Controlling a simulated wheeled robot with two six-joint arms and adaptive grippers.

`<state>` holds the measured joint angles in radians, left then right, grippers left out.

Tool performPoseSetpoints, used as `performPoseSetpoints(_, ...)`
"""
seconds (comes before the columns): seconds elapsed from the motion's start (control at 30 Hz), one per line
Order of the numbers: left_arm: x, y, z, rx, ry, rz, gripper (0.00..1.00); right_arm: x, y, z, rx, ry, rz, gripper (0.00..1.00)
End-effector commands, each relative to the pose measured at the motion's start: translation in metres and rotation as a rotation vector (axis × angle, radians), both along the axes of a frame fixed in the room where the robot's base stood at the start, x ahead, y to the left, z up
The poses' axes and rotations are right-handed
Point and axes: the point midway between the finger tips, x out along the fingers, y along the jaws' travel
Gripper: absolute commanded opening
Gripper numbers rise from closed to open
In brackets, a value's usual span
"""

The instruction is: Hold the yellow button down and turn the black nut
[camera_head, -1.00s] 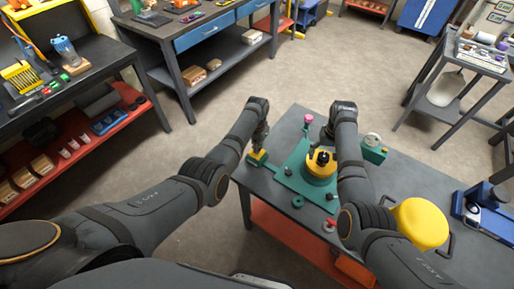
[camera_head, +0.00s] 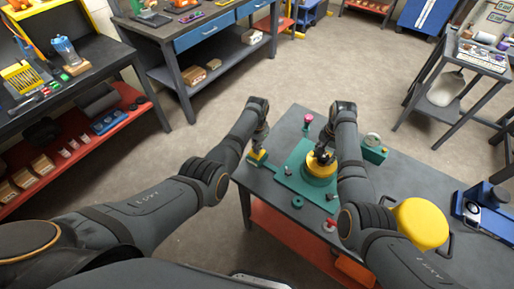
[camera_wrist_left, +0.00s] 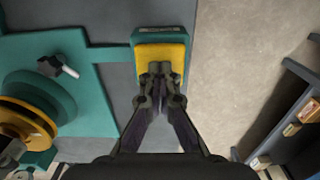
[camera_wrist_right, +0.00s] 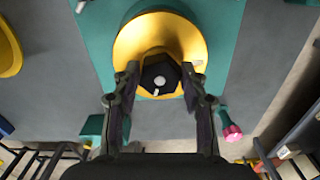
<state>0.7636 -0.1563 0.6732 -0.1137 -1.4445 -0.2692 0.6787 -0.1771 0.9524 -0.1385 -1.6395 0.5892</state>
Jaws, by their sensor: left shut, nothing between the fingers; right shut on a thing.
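The yellow button (camera_wrist_left: 160,62) sits in a green housing (camera_wrist_left: 150,36) at the table's left edge; it also shows in the head view (camera_head: 257,156). My left gripper (camera_wrist_left: 158,82) is shut and empty, its fingertips over the near part of the button and seemingly touching it. The black nut (camera_wrist_right: 158,76) sits in the centre of a round yellow hub (camera_wrist_right: 126,48) on the green plate. My right gripper (camera_wrist_right: 160,86) is shut on the nut, one finger on each side. In the head view the right gripper (camera_head: 322,152) partly hides the nut.
A pink-topped post (camera_head: 308,120) stands behind the plate. A small clamp lever (camera_wrist_left: 58,66) is on the plate. A green ring (camera_head: 297,202) lies in front. A yellow round lid (camera_head: 421,223) and a blue device (camera_head: 486,202) are on the table's right.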

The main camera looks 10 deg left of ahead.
Motion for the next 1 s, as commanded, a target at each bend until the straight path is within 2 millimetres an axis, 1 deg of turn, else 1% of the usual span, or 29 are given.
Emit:
performPoseSetpoints(0.03, -0.0015, -0.0004, -0.0017, -0.001, 0.004, 0.0, 0.0, 0.0005, 0.001, 0.0008, 0.002, -0.001, -0.094, 0.2)
performPoseSetpoints(0.2, -0.0014, -0.0004, -0.0016, -0.001, 0.004, 0.0, 0.0, 0.0009, 0.0013, 0.0012, 0.002, -0.002, -0.448, 0.2)
performPoseSetpoints(0.3, -0.0013, -0.0004, -0.0015, -0.001, 0.003, 0.0, 0.0, 0.0012, 0.0014, 0.0014, 0.002, -0.002, -0.603, 0.19)
performPoseSetpoints(0.4, -0.0012, -0.0005, -0.0014, -0.001, 0.003, 0.0, 0.0, 0.0013, 0.0014, 0.0015, 0.001, -0.002, -0.677, 0.17)
performPoseSetpoints(0.6, -0.0012, -0.0005, -0.0014, -0.001, 0.003, 0.0, 0.0, 0.0014, 0.0013, 0.0015, 0.001, -0.002, -0.685, 0.16)
performPoseSetpoints(0.63, -0.0012, -0.0005, -0.0014, -0.001, 0.003, 0.0, 0.0, 0.0014, 0.0013, 0.0015, 0.001, -0.002, -0.684, 0.42)
performPoseSetpoints(0.87, -0.0013, -0.0004, -0.0015, -0.001, 0.004, 0.0, 0.0, 0.0011, 0.0011, 0.001, 0.001, -0.001, -0.683, 0.73)
performPoseSetpoints(0.9, -0.0012, -0.0004, -0.0015, -0.001, 0.004, 0.0, 0.0, 0.001, 0.0011, 0.0009, 0.001, -0.001, -0.683, 0.75)
performPoseSetpoints(1.0, -0.0013, -0.0003, -0.0016, -0.001, 0.004, 0.0, 0.0, 0.0009, 0.001, 0.0007, 0.001, -0.001, -0.683, 0.75)
